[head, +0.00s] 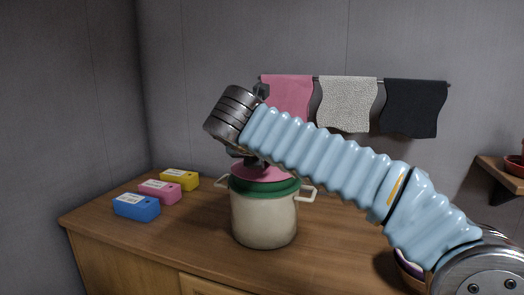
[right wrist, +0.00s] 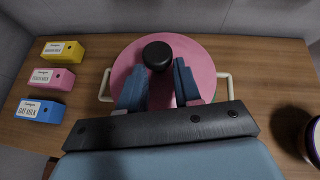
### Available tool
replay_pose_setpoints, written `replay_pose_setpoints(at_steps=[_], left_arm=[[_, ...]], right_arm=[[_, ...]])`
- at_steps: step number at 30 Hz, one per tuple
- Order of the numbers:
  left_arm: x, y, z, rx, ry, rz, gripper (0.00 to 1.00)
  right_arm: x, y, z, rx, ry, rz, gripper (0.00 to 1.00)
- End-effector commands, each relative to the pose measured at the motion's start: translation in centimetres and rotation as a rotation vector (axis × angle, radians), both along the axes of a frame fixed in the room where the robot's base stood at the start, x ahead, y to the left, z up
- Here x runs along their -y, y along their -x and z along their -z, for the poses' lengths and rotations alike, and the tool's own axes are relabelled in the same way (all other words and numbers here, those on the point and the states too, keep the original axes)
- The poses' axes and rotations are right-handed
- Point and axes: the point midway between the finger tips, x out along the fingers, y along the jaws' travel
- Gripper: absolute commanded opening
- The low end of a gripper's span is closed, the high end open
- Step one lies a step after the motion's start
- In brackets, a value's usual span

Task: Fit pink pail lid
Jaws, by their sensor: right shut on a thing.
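The pink lid (head: 268,174) is a round disc with a black knob (right wrist: 157,54). It lies level at the mouth of a cream pail (head: 264,217) with a green band (head: 266,188) and two side handles. From these views I cannot tell whether it rests fully seated or just above the rim. My right gripper (head: 256,163) points down over the lid and is shut on its knob. In the right wrist view, the pink lid (right wrist: 202,60) covers the pail's mouth, with the handles showing on both sides. My left gripper is not in view.
Blue (head: 136,207), pink (head: 160,191) and yellow (head: 180,179) cartons stand left of the pail on the wooden counter (head: 185,235). Pink, speckled and black cloths (head: 413,107) hang from a wall rail. A dark round vessel (right wrist: 313,140) stands at the right, partly hidden by my arm.

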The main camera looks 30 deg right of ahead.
Motion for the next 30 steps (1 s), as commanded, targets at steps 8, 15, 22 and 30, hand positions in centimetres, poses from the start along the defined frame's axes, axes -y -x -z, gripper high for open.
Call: replay_pose_setpoints(at_steps=[8, 15, 22, 30], left_arm=[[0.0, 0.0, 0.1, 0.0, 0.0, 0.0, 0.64], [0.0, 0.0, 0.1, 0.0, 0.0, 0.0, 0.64], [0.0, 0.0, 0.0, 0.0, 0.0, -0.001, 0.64], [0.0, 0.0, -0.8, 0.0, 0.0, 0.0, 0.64]], right_arm=[[0.0, 0.0, 0.2, 0.001, 0.0, 0.0, 0.56], [0.0, 0.0, 0.2, 0.001, -0.001, 0.001, 0.63], [-0.8, 0.8, -0.5, 0.002, -0.001, -0.002, 0.63], [-4.4, 5.0, -3.8, 0.003, -0.002, -0.004, 0.63]])
